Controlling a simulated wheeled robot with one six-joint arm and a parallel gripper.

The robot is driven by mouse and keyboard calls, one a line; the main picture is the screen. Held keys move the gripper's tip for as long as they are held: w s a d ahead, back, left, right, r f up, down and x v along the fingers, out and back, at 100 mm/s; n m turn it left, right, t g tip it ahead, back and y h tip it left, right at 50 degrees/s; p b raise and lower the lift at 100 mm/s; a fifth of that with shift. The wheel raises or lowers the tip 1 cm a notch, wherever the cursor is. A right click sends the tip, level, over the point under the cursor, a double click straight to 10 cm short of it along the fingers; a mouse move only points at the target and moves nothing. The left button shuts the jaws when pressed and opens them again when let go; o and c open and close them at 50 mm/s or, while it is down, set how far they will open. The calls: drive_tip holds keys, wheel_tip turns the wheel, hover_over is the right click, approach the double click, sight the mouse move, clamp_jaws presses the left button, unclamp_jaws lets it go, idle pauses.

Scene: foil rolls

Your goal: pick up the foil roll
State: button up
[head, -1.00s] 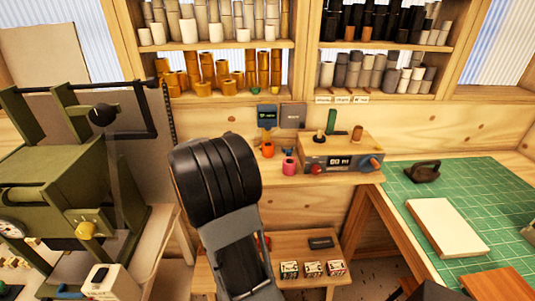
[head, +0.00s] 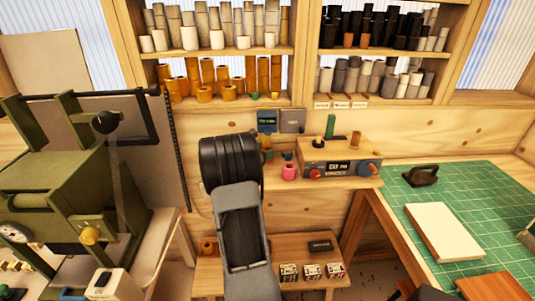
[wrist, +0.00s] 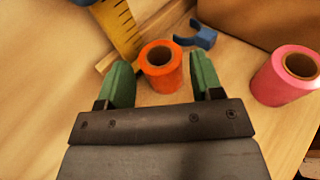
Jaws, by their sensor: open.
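An orange foil roll (wrist: 161,68) stands upright on the wooden bench top in the wrist view, its hollow core facing up. My gripper (wrist: 161,78) is open, and its two green fingers appear to either side of the orange roll with a gap on each side. I cannot tell whether the fingertips are down at its level. A pink roll (wrist: 287,75) stands to the right, outside the fingers; it also shows in the head view (head: 289,172). In the head view my arm hides most of the area around the orange roll.
A blue clip-shaped piece (wrist: 196,37) lies just behind the orange roll, and a yellow ruler (wrist: 118,25) is at its left. In the head view a control box (head: 338,157) stands right of the pink roll. A green press (head: 55,180) is at left.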

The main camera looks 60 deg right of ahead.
sight(270, 148)
drive_tip(key=shift+p+x, duration=0.35)
drive_tip(key=shift+x, duration=1.35)
drive_tip(key=shift+c, duration=0.2)
drive_tip(key=c, duration=0.6)
drive_tip(key=shift+c, duration=0.3)
drive_tip(key=shift+r, duration=0.15)
